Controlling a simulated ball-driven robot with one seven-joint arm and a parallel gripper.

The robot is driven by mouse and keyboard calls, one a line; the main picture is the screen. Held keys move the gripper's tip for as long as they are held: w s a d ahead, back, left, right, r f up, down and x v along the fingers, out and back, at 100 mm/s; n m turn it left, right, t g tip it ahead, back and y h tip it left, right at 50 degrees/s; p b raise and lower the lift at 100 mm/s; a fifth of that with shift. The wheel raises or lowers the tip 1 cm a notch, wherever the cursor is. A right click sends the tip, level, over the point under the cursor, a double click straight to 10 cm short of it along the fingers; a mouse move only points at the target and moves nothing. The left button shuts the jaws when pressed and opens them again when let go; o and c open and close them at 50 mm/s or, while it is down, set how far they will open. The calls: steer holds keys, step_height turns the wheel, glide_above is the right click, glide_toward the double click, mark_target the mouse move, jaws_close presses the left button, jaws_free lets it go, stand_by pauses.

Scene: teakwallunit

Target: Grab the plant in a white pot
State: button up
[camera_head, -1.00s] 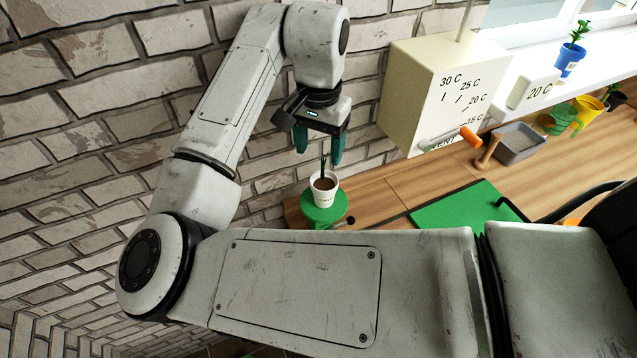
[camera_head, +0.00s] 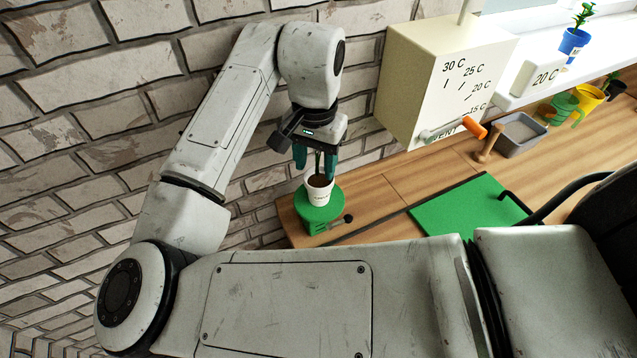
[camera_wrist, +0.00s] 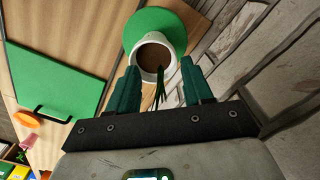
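The white pot (camera_head: 318,190) holds dark soil and a thin green plant. It stands upright on a round green stand (camera_head: 321,211) at the wooden counter's left end. In the wrist view the white pot (camera_wrist: 151,50) shows its rim and soil, with the plant (camera_wrist: 160,85) reaching toward my gripper. My gripper (camera_head: 314,160) points down just above the pot. Its two teal fingers (camera_wrist: 161,82) are apart, with the plant's stem between them in the picture. The fingers do not appear closed on the stem or pot.
A cream box with temperature marks (camera_head: 440,85) and an orange-tipped lever (camera_head: 468,129) is right of my gripper. A green mat (camera_head: 470,208) lies on the counter. A brick wall (camera_head: 80,100) is behind my arm. A blue pot (camera_head: 573,45) stands on the sill.

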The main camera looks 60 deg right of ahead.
jaws_close()
stand_by(0.5)
